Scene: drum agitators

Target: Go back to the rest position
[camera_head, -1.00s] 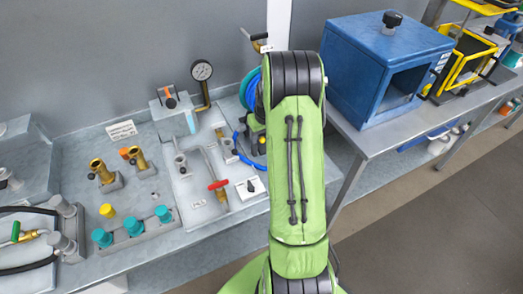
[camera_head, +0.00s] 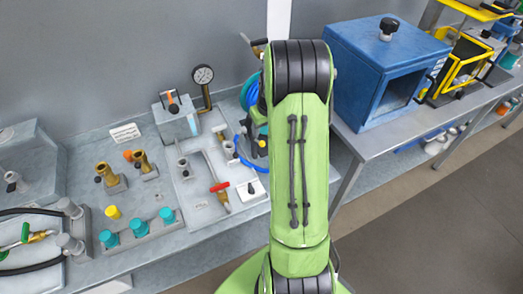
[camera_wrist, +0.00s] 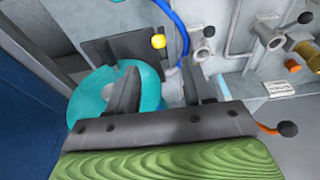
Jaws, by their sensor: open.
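In the head view my green arm stands upright in the middle and hides the gripper. The coil's blue part (camera_head: 250,90) shows just left of the arm.
The left bench carries a pressure gauge (camera_head: 203,75), brass fittings (camera_head: 143,163), teal knobs (camera_head: 138,227) and a red-handled valve (camera_head: 220,187). A blue open-fronted box (camera_head: 385,65) stands on the right table (camera_head: 365,140). The grey floor (camera_head: 430,225) at lower right is clear.

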